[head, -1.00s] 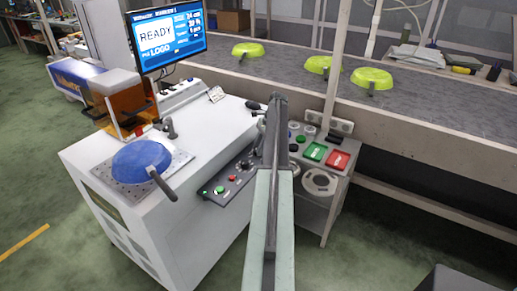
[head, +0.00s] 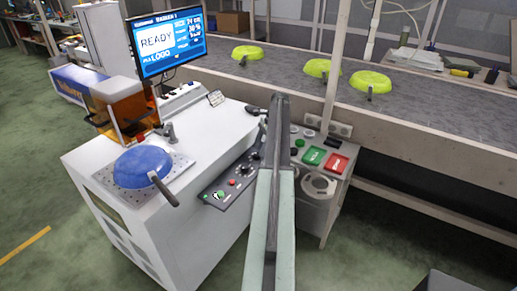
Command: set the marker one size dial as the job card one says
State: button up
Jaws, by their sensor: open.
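The marker one machine is a white cabinet (head: 170,215) at left with an orange-windowed marking head (head: 120,105). Its monitor (head: 168,42) reads READY and LOGO, with a size line that looks like 24 cm, though the small text is blurred. Its sloped dark control panel (head: 222,192) has green and red buttons and black dials (head: 243,170). I cannot tell which dial is for size. A small card on a stand (head: 216,98) sits on the cabinet top, too small to read. My arm (head: 277,160) reaches over the panel's right side. My gripper's fingers are hidden behind it.
A blue pan (head: 142,166) lies upside down on the perforated plate, handle over the front edge. Behind, a conveyor (head: 420,105) carries three yellow-green pans (head: 371,81).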

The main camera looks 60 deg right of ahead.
jog(key=p+v, duration=0.3)
jog(key=v, duration=0.2)
